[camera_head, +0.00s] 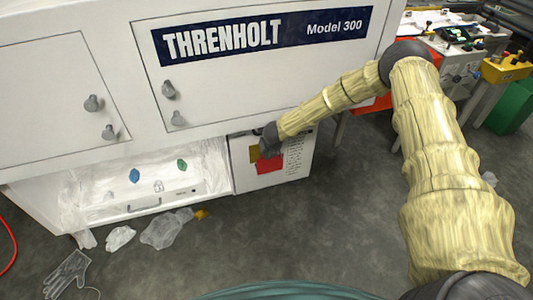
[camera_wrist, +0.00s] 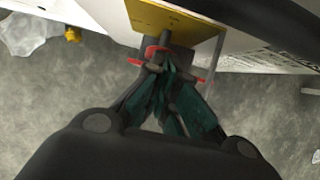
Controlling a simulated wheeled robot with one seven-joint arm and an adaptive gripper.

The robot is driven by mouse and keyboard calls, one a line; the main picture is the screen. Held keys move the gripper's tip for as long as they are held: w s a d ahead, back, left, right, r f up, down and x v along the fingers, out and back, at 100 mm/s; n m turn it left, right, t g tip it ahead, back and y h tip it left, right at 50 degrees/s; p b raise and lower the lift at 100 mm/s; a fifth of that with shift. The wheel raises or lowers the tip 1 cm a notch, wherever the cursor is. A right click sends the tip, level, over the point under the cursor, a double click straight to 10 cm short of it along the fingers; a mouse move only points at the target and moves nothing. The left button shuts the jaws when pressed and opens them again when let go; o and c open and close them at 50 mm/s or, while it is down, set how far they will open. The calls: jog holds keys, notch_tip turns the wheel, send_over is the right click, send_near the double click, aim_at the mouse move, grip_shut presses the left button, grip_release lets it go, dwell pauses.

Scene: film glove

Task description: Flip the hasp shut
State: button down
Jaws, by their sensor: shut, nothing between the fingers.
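My gripper (camera_head: 268,145) is in front of the white machine's lower right panel, beside a yellow plate and a red patch (camera_head: 270,165). In the wrist view my gripper (camera_wrist: 170,70) has its dark green fingers together at the tips, with nothing seen between them. The tips are at a small grey and red fitting (camera_wrist: 155,52), which looks like the hasp, at the lower edge of the yellow plate (camera_wrist: 172,18). A red and grey bar also shows by the tips. The fingers partly hide the fitting, so I cannot tell its position or whether they touch it.
The white machine (camera_head: 230,105) has doors with grey knobs above and an open lower bay (camera_head: 150,185) with scraps in it. Clear plastic bags (camera_head: 165,230) and a glove (camera_head: 68,272) lie on the grey floor. A yellow and a green box stand at the far right.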

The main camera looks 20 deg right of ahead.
jog(key=s+r, duration=0.1)
jog(key=s, duration=1.1)
jog(key=shift+s+a, duration=0.25)
jog(key=shift+a, duration=0.05)
jog(key=s+a+n+g+p, duration=0.1)
jog(key=s+a+n+p, duration=0.1)
jog(key=s+a+n, duration=0.35)
jog(key=s+a+n+y+p, duration=0.1)
jog(key=s+a+n+p, duration=0.1)
jog(key=s+n, duration=0.6)
jog(key=s+a+n+g+p, duration=0.1)
jog(key=s+a+n, duration=0.2)
jog(key=s+n, duration=0.35)
jog(key=s+d+r+n+g+p, duration=0.1)
jog(key=s+d+r+n+p, duration=0.1)
jog(key=s+n, duration=0.6)
jog(key=s+d+r+n+g+p, duration=0.2)
jog(key=s+r+n, duration=0.3)
jog(key=s, duration=0.9)
jog(key=n+p, duration=0.1)
jog(key=n, duration=0.2)
jog(key=shift+d+r+h, duration=0.15)
jog(key=shift+d+h, duration=0.1)
jog(key=shift+h, duration=0.15)
